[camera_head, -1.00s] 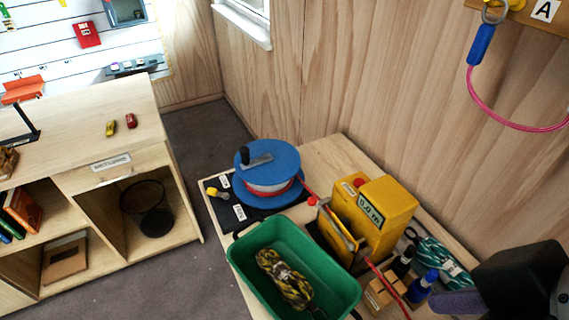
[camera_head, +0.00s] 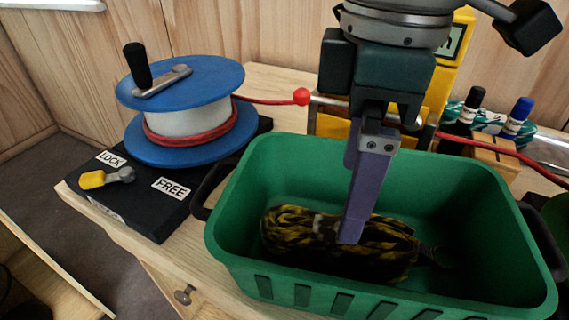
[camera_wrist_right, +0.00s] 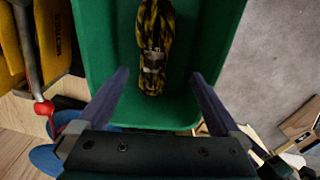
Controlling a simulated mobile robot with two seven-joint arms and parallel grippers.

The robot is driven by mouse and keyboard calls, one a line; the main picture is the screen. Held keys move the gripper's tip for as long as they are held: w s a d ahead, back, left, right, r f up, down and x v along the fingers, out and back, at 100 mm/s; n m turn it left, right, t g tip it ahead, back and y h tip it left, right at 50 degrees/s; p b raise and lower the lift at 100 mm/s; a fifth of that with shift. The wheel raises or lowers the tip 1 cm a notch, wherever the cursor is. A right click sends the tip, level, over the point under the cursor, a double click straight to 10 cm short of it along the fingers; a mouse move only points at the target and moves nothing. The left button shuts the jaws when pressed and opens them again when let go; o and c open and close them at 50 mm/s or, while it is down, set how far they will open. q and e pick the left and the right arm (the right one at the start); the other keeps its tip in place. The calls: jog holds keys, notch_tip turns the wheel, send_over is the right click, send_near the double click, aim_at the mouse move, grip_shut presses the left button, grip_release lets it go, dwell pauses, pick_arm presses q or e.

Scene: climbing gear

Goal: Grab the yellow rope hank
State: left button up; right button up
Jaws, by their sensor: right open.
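The yellow and black rope hank (camera_head: 390,250) lies on the floor of the green bin (camera_head: 480,195), with a pale band round it. My right gripper (camera_head: 350,238) reaches down into the bin from above. Its near finger overlaps the hank and hides part of it. In the right wrist view, the gripper (camera_wrist_right: 161,76) is open, one finger on each side of the hank's banded end, with gaps between. The hank (camera_wrist_right: 154,30) also shows there. I cannot tell how far above the bin floor the tips are. My left gripper is not in view.
A blue reel (camera_head: 190,75) with red rope stands on a black base (camera_head: 155,215) left of the bin. The red rope (camera_head: 460,137) runs behind the bin past a yellow device (camera_head: 455,55). Bottles in a wooden block (camera_head: 497,157) stand behind right. The bin walls surround the gripper.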

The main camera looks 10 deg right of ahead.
aim_at(359, 245)
jog(key=shift+w+d+f, duration=0.15)
jog(key=shift+w+f, duration=0.1)
jog(key=shift+f, duration=0.55)
jog(key=f+b, duration=0.1)
jog(key=f, duration=0.2)
jog(key=shift+d+f, duration=0.2)
jog(key=f, duration=0.3)
jog(key=f+b, duration=0.1)
jog(key=f, duration=0.1)
jog(key=shift+w+a+f, duration=0.1)
jog(key=shift+w+f, duration=0.15)
jog(key=shift+f, duration=0.05)
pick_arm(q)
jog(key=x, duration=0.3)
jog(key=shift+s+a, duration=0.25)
pick_arm(e)
jog(key=shift+c, duration=0.4)
grip_shut()
